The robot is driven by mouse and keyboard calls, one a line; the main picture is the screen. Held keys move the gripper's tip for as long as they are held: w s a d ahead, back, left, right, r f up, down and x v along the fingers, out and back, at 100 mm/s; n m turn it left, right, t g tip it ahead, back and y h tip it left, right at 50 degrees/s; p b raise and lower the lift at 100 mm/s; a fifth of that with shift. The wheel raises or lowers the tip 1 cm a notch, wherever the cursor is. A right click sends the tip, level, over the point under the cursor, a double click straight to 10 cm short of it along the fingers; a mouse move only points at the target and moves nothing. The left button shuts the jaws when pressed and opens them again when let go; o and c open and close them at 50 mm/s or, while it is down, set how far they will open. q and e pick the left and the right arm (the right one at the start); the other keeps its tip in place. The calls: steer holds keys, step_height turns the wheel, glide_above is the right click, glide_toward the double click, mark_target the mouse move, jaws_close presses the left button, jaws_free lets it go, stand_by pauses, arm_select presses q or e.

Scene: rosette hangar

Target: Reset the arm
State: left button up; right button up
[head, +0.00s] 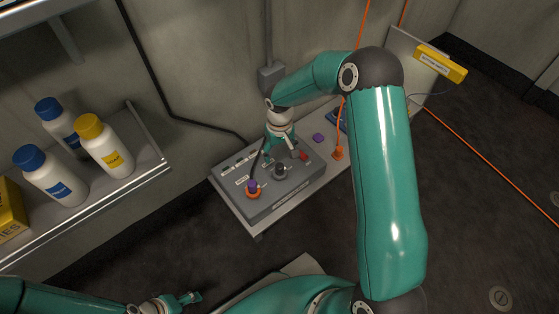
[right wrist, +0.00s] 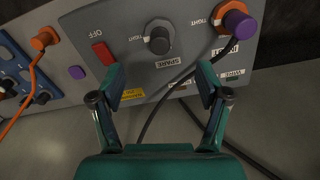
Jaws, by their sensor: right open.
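My right arm, teal with a dark grey elbow, reaches over the bench in the head view. Its gripper (head: 281,143) hangs above the back of a grey control box (head: 290,195). In the right wrist view the right gripper (right wrist: 160,88) has its two fingers wide apart with nothing between them. Beyond the fingertips are a black knob marked SPARE (right wrist: 159,40) and a red switch (right wrist: 104,52) beside the word OFF. My left gripper (head: 180,300) is low at the left in the head view, small and clear of the bench; its jaw opening is unclear.
An orange-and-purple connector (head: 252,188) with a black cable sits on the box. An orange plug (head: 338,153) with an orange cord stands to the right. A shelf (head: 120,187) at left holds several white bottles. A yellow block (head: 440,64) is at upper right.

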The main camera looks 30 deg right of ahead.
steer(key=shift+r, duration=0.8)
